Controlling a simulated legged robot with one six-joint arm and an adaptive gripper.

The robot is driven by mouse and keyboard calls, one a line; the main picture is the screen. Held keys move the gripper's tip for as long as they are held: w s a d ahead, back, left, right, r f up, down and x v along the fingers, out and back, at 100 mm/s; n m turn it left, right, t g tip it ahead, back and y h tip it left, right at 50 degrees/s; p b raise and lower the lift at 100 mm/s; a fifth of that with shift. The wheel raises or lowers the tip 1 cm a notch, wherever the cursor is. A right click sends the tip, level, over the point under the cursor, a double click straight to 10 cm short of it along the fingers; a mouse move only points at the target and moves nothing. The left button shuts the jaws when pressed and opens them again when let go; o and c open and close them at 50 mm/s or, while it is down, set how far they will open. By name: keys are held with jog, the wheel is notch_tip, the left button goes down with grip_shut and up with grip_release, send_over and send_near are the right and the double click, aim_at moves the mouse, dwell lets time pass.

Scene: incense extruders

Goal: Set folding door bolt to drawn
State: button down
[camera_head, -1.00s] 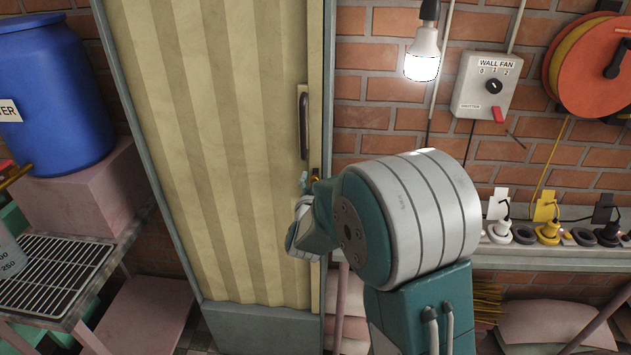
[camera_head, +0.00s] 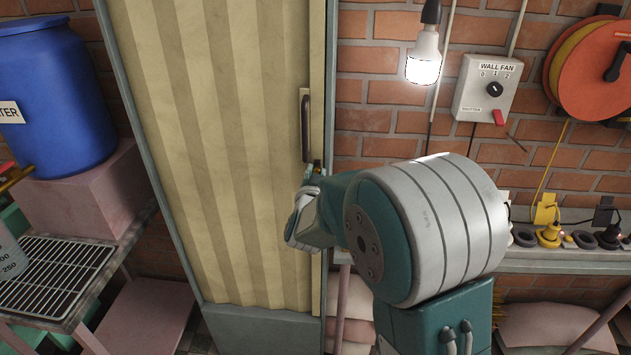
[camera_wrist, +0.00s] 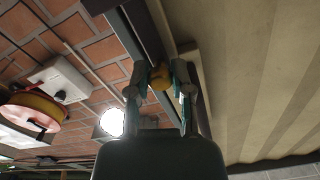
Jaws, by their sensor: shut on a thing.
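The beige folding door (camera_head: 215,150) stands closed against its grey-green frame, with a dark upright pull handle (camera_head: 305,125) near its right edge. The bolt's rounded brass-yellow knob (camera_wrist: 160,76) sits at the door edge beside the frame in the wrist view. My gripper (camera_wrist: 161,82) is shut on this knob, one teal finger on each side. In the head view my gripper (camera_head: 313,172) is at the door's right edge, just below the pull handle. There the fingers and wrist mostly hide the bolt, so its travel cannot be read.
A brick wall to the right carries a lit bulb (camera_head: 423,62), a fan switch box (camera_head: 485,85) and an orange reel (camera_head: 598,65). A shelf with plugs (camera_head: 560,258) runs below. At left are a blue barrel (camera_head: 50,100) and a wire rack (camera_head: 45,280).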

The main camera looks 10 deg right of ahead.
jog(key=c, duration=0.5)
grip_release()
jog(key=shift+w, duration=0.1)
jog(key=v, duration=1.2)
jog(key=shift+f, duration=0.1)
